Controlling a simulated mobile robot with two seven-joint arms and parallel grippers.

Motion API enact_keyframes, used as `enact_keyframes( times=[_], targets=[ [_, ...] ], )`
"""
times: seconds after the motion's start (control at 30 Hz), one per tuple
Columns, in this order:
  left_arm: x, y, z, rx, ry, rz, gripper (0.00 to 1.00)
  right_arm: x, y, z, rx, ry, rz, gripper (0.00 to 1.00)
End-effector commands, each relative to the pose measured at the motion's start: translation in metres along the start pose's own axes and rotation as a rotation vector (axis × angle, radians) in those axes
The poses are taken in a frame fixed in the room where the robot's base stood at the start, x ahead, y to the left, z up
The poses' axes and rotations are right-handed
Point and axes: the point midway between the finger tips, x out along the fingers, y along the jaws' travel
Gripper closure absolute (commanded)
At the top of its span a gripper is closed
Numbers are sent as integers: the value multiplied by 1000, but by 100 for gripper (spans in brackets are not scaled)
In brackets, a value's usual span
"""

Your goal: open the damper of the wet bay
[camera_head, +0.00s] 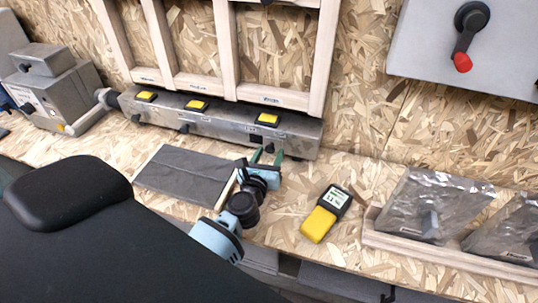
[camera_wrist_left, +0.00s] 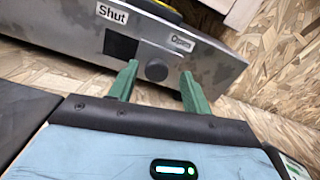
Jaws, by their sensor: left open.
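A grey metal duct (camera_head: 225,122) runs along the back of the bench under wooden-framed bays. It has three yellow-topped units and dark knobs on its front. Bay labels are too small to read, so I cannot tell which bay is wet. My left gripper (camera_head: 268,154) is open at the right-hand knob (camera_head: 269,147). In the left wrist view its green fingers stand either side of the round dark knob (camera_wrist_left: 156,69); I cannot tell whether they touch it. A dark slot (camera_wrist_left: 122,46) lies left of the knob, below a "Shut" label (camera_wrist_left: 119,15); another label (camera_wrist_left: 181,42), apparently "Open", is to the right.
A dark flat panel (camera_head: 180,172) lies left of my gripper. A yellow-and-black meter (camera_head: 325,214) lies to its right. A grey box (camera_head: 55,92) stands at left. A red-tipped lever (camera_head: 463,50) is on the wall panel.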

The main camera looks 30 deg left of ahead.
Motion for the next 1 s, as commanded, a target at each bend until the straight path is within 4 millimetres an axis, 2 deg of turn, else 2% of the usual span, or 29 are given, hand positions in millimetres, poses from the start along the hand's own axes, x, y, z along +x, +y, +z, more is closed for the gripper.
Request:
enact_keyframes(
  times=[0.53,0.7,1.0],
  targets=[
    [-70,-1,-2,-1,3,-1,51,0,2,3,-7,-5,-1,24],
    [-77,-1,0,-1,1,-1,51,0,2,4,-7,-7,-1,24],
    [-77,-1,0,0,1,-1,51,0,0,3,-2,-6,-1,24]
  ],
)
